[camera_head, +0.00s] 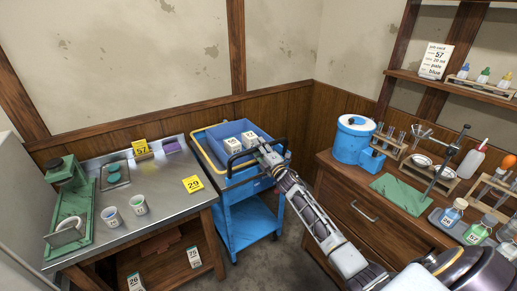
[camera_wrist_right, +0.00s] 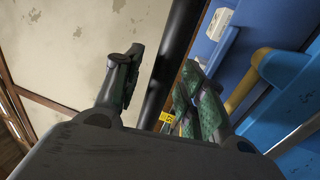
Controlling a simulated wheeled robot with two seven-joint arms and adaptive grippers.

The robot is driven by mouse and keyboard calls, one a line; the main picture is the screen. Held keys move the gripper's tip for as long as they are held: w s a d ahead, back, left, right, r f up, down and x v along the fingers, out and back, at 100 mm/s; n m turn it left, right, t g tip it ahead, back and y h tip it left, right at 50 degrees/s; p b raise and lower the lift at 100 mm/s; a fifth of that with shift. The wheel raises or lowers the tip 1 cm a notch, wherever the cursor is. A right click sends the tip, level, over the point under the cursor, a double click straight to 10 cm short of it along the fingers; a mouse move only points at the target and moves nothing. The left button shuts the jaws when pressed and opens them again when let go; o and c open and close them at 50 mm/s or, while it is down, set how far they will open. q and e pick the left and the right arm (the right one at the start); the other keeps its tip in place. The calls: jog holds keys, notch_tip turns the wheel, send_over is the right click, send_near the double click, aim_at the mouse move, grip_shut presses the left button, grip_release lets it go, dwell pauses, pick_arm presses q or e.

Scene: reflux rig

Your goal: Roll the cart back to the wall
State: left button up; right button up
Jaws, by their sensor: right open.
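The blue cart (camera_head: 252,222) stands between the steel bench and the wooden cabinet, near the back wall; any gap to the wall is hidden. A black handle (camera_head: 229,163) rises at its near end, and a yellow rail (camera_head: 207,152) runs along its left side. My right gripper (camera_head: 262,153) is at the handle's right part. In the right wrist view its fingers (camera_wrist_right: 160,95) are apart, and the black handle bar (camera_wrist_right: 183,45) shows in the gap between them. Whether the bar touches a finger is unclear. My left gripper is not in view.
A blue bin (camera_head: 224,131) with white boxes (camera_head: 232,146) rides on the cart. The steel bench (camera_head: 165,200) with cups is left. The wooden cabinet (camera_head: 345,190) with a blue drum (camera_head: 352,140) and glassware is close right. A little floor (camera_head: 285,255) shows between cart and cabinet.

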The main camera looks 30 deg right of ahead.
jog(key=v, duration=1.1)
jog(key=shift+s, duration=0.4)
dwell(0.3)
jog(key=shift+d+f, duration=0.15)
dwell(0.9)
